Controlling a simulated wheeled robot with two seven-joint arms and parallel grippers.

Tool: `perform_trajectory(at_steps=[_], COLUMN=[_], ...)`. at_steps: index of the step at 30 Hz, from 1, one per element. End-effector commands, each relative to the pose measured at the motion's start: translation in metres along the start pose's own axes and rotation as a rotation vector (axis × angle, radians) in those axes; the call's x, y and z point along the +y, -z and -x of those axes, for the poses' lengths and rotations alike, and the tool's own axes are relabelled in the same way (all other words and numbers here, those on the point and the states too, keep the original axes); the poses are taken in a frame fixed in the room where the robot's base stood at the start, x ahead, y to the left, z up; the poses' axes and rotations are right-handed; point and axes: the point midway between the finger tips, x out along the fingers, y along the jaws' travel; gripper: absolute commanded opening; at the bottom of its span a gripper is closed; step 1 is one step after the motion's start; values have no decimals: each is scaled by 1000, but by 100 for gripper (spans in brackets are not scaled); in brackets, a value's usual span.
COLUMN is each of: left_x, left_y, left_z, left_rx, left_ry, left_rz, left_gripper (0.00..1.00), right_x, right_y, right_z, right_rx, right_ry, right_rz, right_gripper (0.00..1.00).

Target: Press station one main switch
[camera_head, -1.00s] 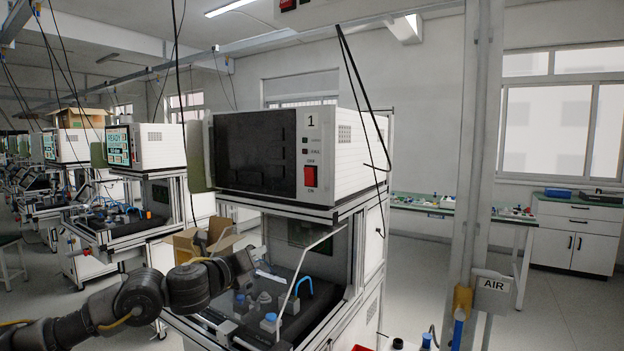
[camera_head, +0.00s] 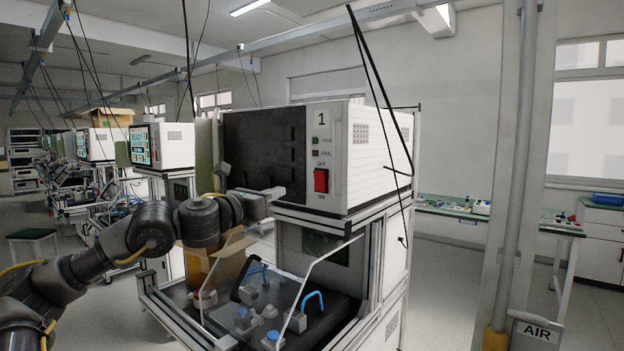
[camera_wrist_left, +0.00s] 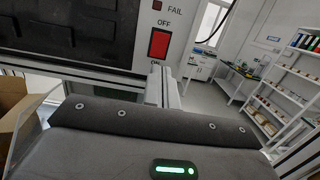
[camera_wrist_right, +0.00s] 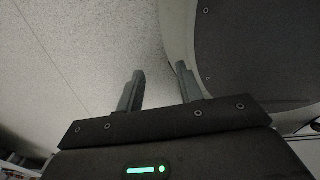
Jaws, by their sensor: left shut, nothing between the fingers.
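The station one tester (camera_head: 375,145) is a white box with a dark screen and the number 1 on its front. Its red main switch (camera_head: 321,180) sits low on the front panel between the OFF and ON labels. The switch also shows in the left wrist view (camera_wrist_left: 159,43), above and near my fingers. My left gripper (camera_head: 276,194) is shut and empty, just in front of the tester's lower front, left of and slightly below the switch. I see no contact with the switch. My right gripper (camera_wrist_right: 158,85) is open and empty over a pale floor in the right wrist view.
Below the tester, a fixture bench (camera_head: 345,318) holds parts with blue handles behind a clear tilted guard (camera_head: 325,270). A cardboard box (camera_head: 205,265) stands behind my left arm. Black cables (camera_head: 375,75) hang by the tester. A grey post (camera_head: 520,180) stands at right.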

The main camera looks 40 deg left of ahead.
Motion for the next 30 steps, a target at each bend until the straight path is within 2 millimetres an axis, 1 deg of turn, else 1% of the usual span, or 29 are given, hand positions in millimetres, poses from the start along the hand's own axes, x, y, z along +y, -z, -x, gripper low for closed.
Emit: perform_trajectory(at_steps=[1, 6, 9, 11, 14, 18, 24, 27, 30], left_x=[0, 1, 0, 0, 1, 0, 0, -1, 0], left_y=[-5, -10, -10, -10, -10, -9, -8, -6, -5], left_z=[-2, -14, -22, -28, -43, -70, -108, -121, -130], left_rx=[-2, -2, 0, -2, -6, -4, -2, -1, -2], left_ry=[0, 0, 0, -2, -3, -2, -1, -1, -2], left_rz=[4, 9, 8, 11, 12, 12, 7, 5, 4], left_gripper=[0, 0, 0, 0, 0, 0, 0, 0, 0], right_x=[0, 2, 2, 2, 1, 1, 1, 1, 2], right_y=[4, 18, 22, 22, 22, 20, 21, 21, 22], right_z=[9, 36, 56, 65, 78, 97, 118, 126, 131], right_rx=[5, 22, 25, 24, 23, 19, 18, 17, 17], right_ry=[0, -1, -1, -1, 0, 0, 1, 0, 0], right_rz=[0, 0, 0, 0, -1, 0, 0, 0, 0], right_gripper=[36, 36, 36, 36, 36, 36, 36, 36, 36])
